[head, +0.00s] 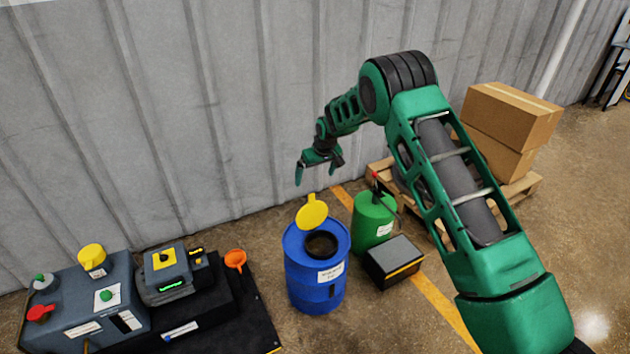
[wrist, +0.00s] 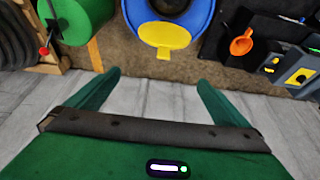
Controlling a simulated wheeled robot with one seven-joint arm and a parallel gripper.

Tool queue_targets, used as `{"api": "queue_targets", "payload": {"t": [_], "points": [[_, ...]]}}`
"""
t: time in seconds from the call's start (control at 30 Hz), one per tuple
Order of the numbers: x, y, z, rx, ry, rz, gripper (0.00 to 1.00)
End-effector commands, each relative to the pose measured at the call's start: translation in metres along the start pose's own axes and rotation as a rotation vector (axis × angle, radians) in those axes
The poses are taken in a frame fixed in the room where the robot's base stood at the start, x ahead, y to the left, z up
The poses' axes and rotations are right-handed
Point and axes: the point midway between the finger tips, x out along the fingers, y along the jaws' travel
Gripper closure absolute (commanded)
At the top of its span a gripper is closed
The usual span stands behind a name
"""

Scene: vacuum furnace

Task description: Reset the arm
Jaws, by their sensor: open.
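My green arm reaches from the lower right of the head view up and over to the left. My gripper (head: 318,177) hangs in the air in front of the corrugated wall, above and behind the blue drum. In the wrist view my gripper (wrist: 158,88) shows two green fingers spread wide with nothing between them. The blue drum (head: 316,288) stands on the floor below, with its yellow lid (head: 312,212) tilted up and its top opening showing. The drum also shows upside down at the top of the wrist view (wrist: 205,18).
A green canister (head: 373,222) and a dark box (head: 393,262) stand right of the drum. Cardboard boxes (head: 510,115) sit on a pallet behind my arm. At left is a bench (head: 255,310) with a control panel (head: 75,300), a grey device (head: 172,278) and an orange funnel (head: 235,260).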

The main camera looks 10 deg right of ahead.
Motion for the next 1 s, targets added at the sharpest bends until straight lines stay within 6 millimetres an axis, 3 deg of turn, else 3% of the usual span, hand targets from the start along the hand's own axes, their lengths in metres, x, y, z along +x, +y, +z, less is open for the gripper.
{"api": "queue_targets", "payload": {"t": [0.27, 0.43, 0.67, 0.8, 1.0], "points": [[0.0, 0.0, 0.001, 0.0, -0.001, 0.0, 0.0], [-0.024, 0.018, 0.006, 0.028, -0.008, 0.016, 0.0], [-0.114, 0.078, 0.044, 0.142, -0.051, 0.074, 0.0], [-0.172, 0.11, 0.08, 0.221, -0.082, 0.106, 0.0], [-0.25, 0.143, 0.143, 0.336, -0.126, 0.143, 0.0]]}}
